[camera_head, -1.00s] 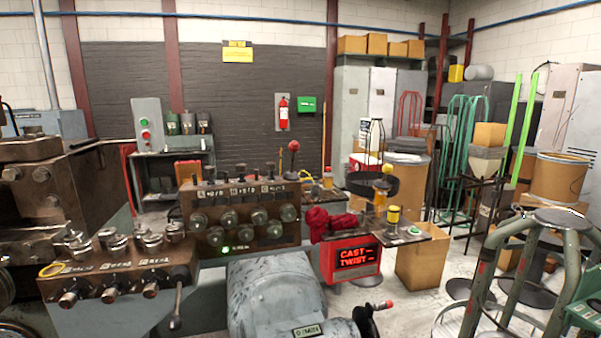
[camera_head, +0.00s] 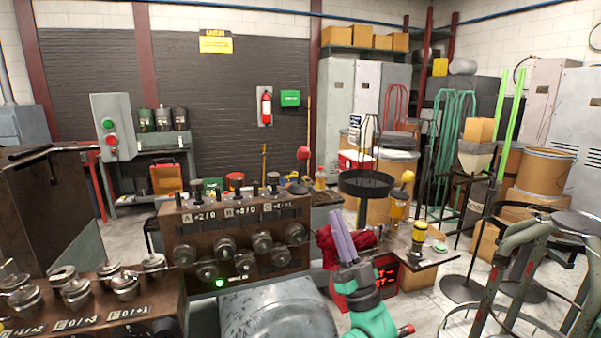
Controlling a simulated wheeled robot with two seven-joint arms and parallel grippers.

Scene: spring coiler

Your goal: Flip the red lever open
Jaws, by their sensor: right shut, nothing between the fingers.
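A lever with a red ball knob (camera_head: 303,153) stands upright behind the brown control panel (camera_head: 185,225). A red-tipped handle (camera_head: 405,330) shows at the bottom edge, partly hidden by my right arm. I cannot tell which of the two is the red lever. My right gripper (camera_head: 339,222), with purple fingers on a teal arm, points upward in front of the red cloth and the red display box. Its fingers are together and empty. It is below and right of the red ball knob, apart from it in the picture. My left gripper is not in view.
The panel carries several round knobs and a lit green lamp (camera_head: 220,283). A grey motor housing (camera_head: 275,308) is in front of it. A red display box (camera_head: 387,274) and a small side table (camera_head: 432,252) stand right of it. A green tubular frame (camera_head: 520,275) stands at the right.

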